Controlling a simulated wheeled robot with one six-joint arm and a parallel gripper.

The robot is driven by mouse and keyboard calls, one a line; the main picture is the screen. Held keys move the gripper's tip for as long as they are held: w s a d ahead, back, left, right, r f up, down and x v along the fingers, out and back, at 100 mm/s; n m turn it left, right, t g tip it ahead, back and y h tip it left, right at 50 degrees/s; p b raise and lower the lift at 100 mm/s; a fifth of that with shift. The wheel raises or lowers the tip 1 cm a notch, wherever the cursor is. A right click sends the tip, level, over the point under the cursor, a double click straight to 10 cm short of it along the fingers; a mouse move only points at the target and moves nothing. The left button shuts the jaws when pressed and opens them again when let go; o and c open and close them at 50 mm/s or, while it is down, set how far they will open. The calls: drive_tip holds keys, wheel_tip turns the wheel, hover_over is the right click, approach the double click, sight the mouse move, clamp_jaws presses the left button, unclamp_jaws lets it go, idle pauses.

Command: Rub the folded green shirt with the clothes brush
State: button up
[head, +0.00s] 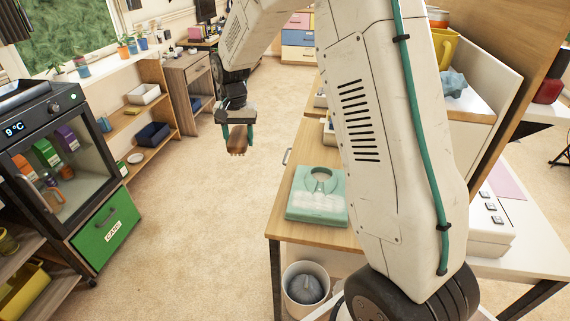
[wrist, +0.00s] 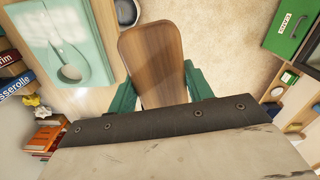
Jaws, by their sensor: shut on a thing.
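My gripper (head: 237,128) is shut on the clothes brush (head: 237,143), holding it in the air over the floor, left of the table. In the wrist view the brush's wooden back (wrist: 152,55) fills the middle, between my green fingers (wrist: 160,88); its bristles are hidden there. The folded green shirt (head: 301,211) lies flat near the left front edge of the wooden table, with a round neck opening at its far side. It also shows in the wrist view (wrist: 97,42) at the upper left. The brush is apart from the shirt.
The table (head: 285,234) has small items behind the shirt, partly hidden by my arm. A white bin with a grey thing (head: 305,288) stands below its front edge. Carpet between is clear.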

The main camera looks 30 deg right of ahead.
sight(312, 202)
drive_tip(key=s+d+f+m, duration=0.35)
drive_tip(key=s+m, duration=0.35)
drive_tip(key=m, duration=0.3)
drive_tip(key=s+d+f+m, duration=0.3)
drive_tip(key=s+d+m, duration=0.2)
drive_tip(key=s+m, duration=0.35)
drive_tip(key=shift+m, duration=0.55)
drive_tip(key=shift+w+a+f, duration=0.1)
drive_tip(key=shift+w+f, duration=0.1)
drive_tip(key=shift+f, duration=1.25)
drive_tip(key=shift+w+f, duration=0.2)
drive_tip(key=shift+f, duration=1.2)
drive_tip(key=shift+f, duration=1.1)
drive_tip(key=shift+s, duration=0.1)
drive_tip(key=shift+s+d+r, duration=0.1)
drive_tip(key=shift+s+d, duration=0.95)
drive_tip(key=shift+d, duration=0.15)
drive_tip(key=shift+s+d+f, duration=0.2)
drive_tip(key=shift+s+d, duration=4.5)
drive_tip(key=shift+d, duration=0.15)
drive_tip(key=shift+w+a, duration=3.6)
drive_tip(key=shift+a, duration=0.1)
